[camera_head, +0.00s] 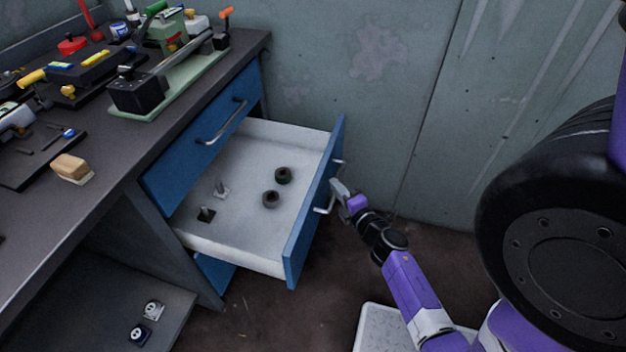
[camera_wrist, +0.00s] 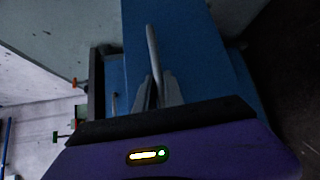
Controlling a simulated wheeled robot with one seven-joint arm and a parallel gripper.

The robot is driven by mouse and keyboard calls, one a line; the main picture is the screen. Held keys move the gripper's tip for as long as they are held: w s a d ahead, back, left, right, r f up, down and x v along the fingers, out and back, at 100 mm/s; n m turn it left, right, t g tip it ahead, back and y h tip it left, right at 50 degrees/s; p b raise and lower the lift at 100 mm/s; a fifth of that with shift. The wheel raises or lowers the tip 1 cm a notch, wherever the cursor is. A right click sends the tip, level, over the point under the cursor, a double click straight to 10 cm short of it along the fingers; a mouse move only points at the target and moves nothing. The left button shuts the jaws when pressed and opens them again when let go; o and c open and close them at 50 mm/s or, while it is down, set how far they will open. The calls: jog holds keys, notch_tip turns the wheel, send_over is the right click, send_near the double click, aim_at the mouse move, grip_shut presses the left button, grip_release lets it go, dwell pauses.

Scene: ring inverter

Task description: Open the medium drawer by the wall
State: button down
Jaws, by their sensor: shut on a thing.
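The medium drawer (camera_head: 252,175) is pulled well out of the workbench near the wall. It has a blue front and a white inside, with two dark rings and two small upright fittings in it. Its silver handle (camera_head: 328,197) is on the outer face. My gripper (camera_head: 341,192) is at the handle, on the right of the drawer front. In the wrist view my gripper (camera_wrist: 158,92) has its fingers shut around the handle bar (camera_wrist: 153,48), against the blue front (camera_wrist: 188,60). The exact contact is small and dark.
A shut blue drawer (camera_head: 205,135) is above it. The grey workbench top (camera_head: 120,160) carries tools, a vise and a wooden block (camera_head: 70,167). A lower shelf (camera_head: 95,310) holds two small items. The wall (camera_head: 380,100) is close behind. Dark floor (camera_head: 280,315) is free in front.

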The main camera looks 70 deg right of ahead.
jog(key=s, duration=0.6)
jog(key=shift+s, duration=0.2)
jog(key=c, duration=1.5)
grip_release()
jog(key=shift+o, duration=0.2)
jog(key=v, duration=0.7)
jog(key=shift+s+a, duration=0.3)
